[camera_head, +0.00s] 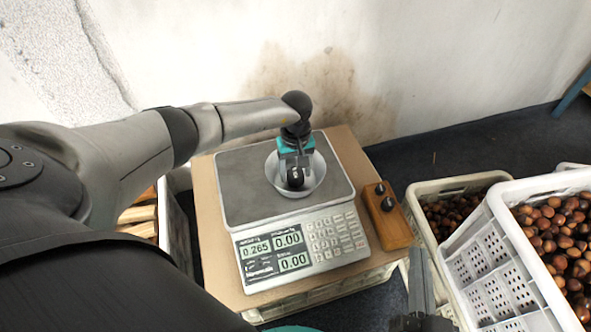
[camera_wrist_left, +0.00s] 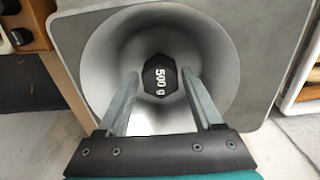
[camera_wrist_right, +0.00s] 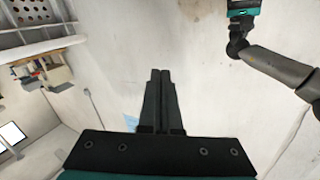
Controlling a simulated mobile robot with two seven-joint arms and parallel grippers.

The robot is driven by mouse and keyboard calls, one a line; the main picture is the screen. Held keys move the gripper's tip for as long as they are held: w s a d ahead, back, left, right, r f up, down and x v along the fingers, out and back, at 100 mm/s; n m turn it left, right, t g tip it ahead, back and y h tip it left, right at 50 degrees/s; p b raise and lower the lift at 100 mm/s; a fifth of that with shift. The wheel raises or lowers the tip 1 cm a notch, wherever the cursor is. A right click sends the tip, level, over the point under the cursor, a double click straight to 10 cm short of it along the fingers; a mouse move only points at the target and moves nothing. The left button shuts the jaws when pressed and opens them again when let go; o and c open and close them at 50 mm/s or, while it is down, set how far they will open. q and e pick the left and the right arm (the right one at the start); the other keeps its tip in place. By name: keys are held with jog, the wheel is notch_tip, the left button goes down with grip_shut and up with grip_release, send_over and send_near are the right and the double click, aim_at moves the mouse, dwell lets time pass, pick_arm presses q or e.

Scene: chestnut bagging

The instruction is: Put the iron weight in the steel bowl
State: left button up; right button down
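The steel bowl (camera_head: 313,184) stands on the scale's plate and also fills the middle of the left wrist view (camera_wrist_left: 215,50). The black iron weight (camera_head: 296,179), marked 500 g, is inside the bowl's outline; the left wrist view shows its top (camera_wrist_left: 160,75). My left gripper (camera_head: 296,163) points down into the bowl, its fingers apart on either side of the weight with a small gap showing. I cannot tell whether the weight touches the bowl's bottom. My right gripper (camera_wrist_right: 160,75) is shut and empty, away from the bowl.
The scale (camera_head: 300,245) reads 0.265 and stands on a brown board (camera_head: 212,235). A wooden block (camera_head: 388,215) with two dark knobs is at its right. Crates of chestnuts (camera_head: 495,255) stand further right. A wall (camera_head: 400,60) rises behind.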

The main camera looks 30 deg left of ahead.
pick_arm(q)
jog(key=shift+o, duration=0.9)
jog(key=shift+r, duration=0.1)
